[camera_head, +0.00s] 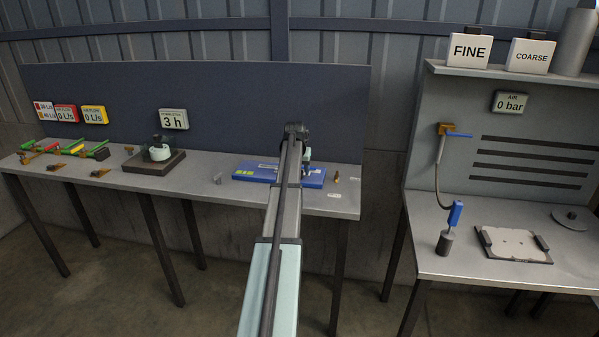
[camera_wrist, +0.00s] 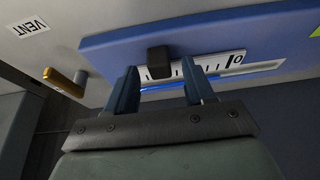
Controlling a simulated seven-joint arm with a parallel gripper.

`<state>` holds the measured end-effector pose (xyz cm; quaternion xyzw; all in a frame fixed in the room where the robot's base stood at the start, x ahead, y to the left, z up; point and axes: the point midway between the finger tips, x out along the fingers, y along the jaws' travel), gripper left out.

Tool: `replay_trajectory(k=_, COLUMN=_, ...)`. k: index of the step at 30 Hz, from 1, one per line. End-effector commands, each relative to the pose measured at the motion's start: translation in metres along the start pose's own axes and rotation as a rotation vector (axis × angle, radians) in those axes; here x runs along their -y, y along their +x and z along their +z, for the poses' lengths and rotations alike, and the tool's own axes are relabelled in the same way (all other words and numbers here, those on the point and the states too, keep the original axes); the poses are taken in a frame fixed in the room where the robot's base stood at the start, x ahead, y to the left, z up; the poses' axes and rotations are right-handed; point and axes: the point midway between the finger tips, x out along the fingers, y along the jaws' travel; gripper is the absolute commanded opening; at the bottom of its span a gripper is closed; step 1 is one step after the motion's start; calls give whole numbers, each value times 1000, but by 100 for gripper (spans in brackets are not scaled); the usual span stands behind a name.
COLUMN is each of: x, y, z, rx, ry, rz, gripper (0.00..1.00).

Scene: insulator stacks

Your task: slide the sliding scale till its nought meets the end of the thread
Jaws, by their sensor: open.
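The sliding scale (camera_wrist: 210,65) is a white strip with black ticks in the wrist view, its 0 near the right end. A dark block (camera_wrist: 158,62) stands on it. Below the scale a narrow channel (camera_wrist: 250,70) runs along the blue board (camera_wrist: 110,43). A bright blue line, perhaps the thread, shows in it between my fingers; its right end is hidden or unclear near the right finger. My gripper (camera_wrist: 160,88) is open, its fingers left and right of the block in the picture, with no clear contact. In the head view my arm covers part of the blue board (camera_head: 250,172).
A small brass-coloured peg (camera_wrist: 65,83) and a VENT label (camera_wrist: 30,27) lie beyond the board's left end. Bare bench (camera_head: 205,180) lies between.

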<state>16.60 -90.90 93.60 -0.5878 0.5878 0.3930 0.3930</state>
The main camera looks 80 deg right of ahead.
Motion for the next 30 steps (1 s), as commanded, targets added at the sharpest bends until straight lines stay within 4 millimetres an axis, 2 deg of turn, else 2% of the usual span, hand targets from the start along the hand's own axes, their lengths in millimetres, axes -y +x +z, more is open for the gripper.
replay_trajectory(k=6, x=0, y=13, z=0, rx=-1, ry=0, rz=0, gripper=53)
replay_trajectory(k=15, x=0, y=14, z=0, rx=-1, ry=0, rz=0, gripper=53)
replay_trajectory(k=30, x=0, y=14, z=0, rx=-1, ry=0, rz=0, gripper=6)
